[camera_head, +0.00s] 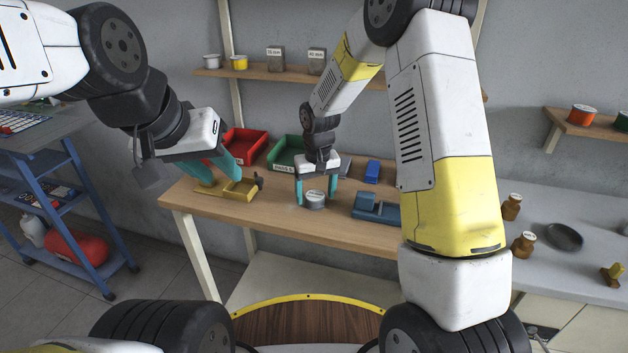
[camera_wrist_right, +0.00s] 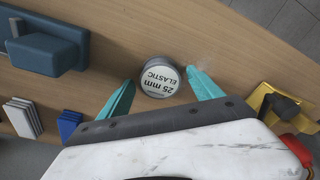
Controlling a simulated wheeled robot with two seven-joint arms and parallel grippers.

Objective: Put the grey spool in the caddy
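The grey spool (camera_head: 314,200), a short round can with a white top reading "25 mm ELASTIC", stands upright on the wooden bench. In the right wrist view the spool (camera_wrist_right: 160,78) lies between the teal fingers of my right gripper (camera_wrist_right: 161,80). That gripper (camera_head: 315,193) is open, with a small gap showing on each side of the spool. A yellow open tray, which looks like the caddy (camera_head: 240,191), sits left of the spool; its edge also shows in the right wrist view (camera_wrist_right: 262,98). My left gripper (camera_head: 228,181) is over the tray, fingers apart; contact is unclear.
A red bin (camera_head: 246,142) and a green bin (camera_head: 287,152) stand behind the tray. A blue tape-dispenser-like block (camera_head: 376,210) and a small blue item (camera_head: 372,171) are to the right. The front bench strip is clear.

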